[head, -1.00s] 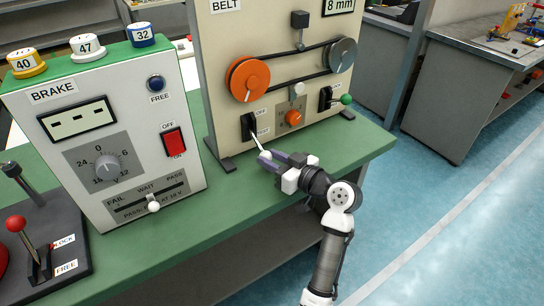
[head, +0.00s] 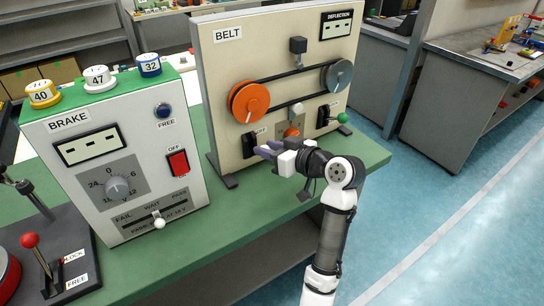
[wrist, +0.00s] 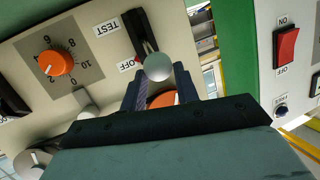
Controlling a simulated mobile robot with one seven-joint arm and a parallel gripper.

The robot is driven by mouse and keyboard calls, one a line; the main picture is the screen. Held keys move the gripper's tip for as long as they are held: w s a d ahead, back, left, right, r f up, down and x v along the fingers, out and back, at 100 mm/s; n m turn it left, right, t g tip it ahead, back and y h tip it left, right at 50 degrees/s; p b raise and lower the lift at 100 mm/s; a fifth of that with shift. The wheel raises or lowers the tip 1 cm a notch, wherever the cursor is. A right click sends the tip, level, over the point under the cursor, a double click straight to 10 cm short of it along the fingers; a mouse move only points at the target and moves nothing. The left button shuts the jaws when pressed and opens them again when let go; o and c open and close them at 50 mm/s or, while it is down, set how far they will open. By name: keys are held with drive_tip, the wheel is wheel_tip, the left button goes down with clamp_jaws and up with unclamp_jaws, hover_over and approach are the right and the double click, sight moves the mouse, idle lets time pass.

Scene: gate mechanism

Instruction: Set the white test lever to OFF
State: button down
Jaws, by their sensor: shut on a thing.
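The white test lever's ball knob (wrist: 157,67) sits between my gripper's fingers in the wrist view, at the OFF-label end of its black slot (wrist: 138,34). The TEST label (wrist: 107,29) is by the slot's other part. My gripper (head: 262,153) is shut on this knob in front of the beige belt panel (head: 218,95). In the head view my fingers hide the knob and most of the lever; the black lever housing (head: 248,143) shows just behind them.
An orange dial (head: 291,133) and a green-knobbed lever (head: 343,118) are to the right on the panel. The grey brake box (head: 110,165) stands left, with a red switch (head: 178,162). Green bench top (head: 370,158) is clear at the right.

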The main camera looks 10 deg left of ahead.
drive_tip(key=shift+w+a+r, duration=0.25)
drive_tip(key=shift+w+r, duration=0.05)
drive_tip(key=shift+r, duration=0.35)
drive_tip(key=c, duration=1.1)
unclamp_jaws()
drive_tip(key=shift+f, duration=0.2)
drive_tip(key=shift+o, duration=0.2)
drive_tip(key=b+v, duration=0.3)
drive_tip(key=v, duration=1)
drive_tip(key=shift+s+d, duration=0.25)
drive_tip(key=shift+d, duration=0.1)
drive_tip(key=shift+a+r, duration=0.1)
drive_tip(key=shift+r, duration=0.05)
